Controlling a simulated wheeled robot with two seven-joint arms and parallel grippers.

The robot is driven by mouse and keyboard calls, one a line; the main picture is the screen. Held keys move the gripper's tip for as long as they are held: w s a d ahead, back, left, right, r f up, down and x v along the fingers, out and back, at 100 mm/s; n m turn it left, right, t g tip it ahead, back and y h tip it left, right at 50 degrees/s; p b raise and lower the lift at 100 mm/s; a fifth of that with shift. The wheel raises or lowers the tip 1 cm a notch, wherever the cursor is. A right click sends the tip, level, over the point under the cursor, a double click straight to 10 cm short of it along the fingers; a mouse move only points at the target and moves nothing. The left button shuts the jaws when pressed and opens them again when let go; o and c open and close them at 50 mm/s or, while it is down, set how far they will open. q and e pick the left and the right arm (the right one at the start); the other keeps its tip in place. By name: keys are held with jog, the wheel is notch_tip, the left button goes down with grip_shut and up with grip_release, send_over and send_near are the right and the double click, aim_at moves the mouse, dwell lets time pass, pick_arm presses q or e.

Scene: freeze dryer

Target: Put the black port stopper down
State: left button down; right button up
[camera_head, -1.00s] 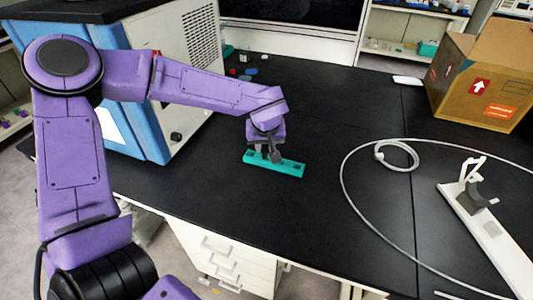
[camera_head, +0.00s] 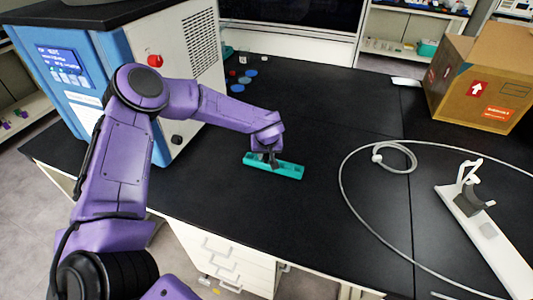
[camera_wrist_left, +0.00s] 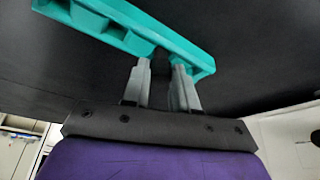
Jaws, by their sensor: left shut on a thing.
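A teal rack (camera_head: 291,171) with slots lies on the black bench in the head view. It also shows across the top of the left wrist view (camera_wrist_left: 185,42). My left gripper (camera_head: 271,162) points down at the rack's middle. In the left wrist view its two grey fingers (camera_wrist_left: 161,68) reach the rack's near edge with a dark gap between them. The gripper is shut on the black port stopper, which is mostly hidden and hard to tell from the dark bench. I cannot tell whether the stopper touches the rack. My right gripper is not in view.
A blue and white freeze dryer (camera_head: 180,60) stands at the left. Small coloured caps (camera_head: 237,87) lie beside it. A cardboard box (camera_head: 470,85), a coiled white hose (camera_head: 398,157) and a white stand (camera_head: 490,235) are at the right. The bench between is clear.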

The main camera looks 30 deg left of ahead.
pick_arm(q)
jog(key=c, duration=0.9)
grip_release()
jog(key=shift+f, duration=0.1)
jog(key=v, duration=1.2)
jog(key=shift+r, duration=0.25)
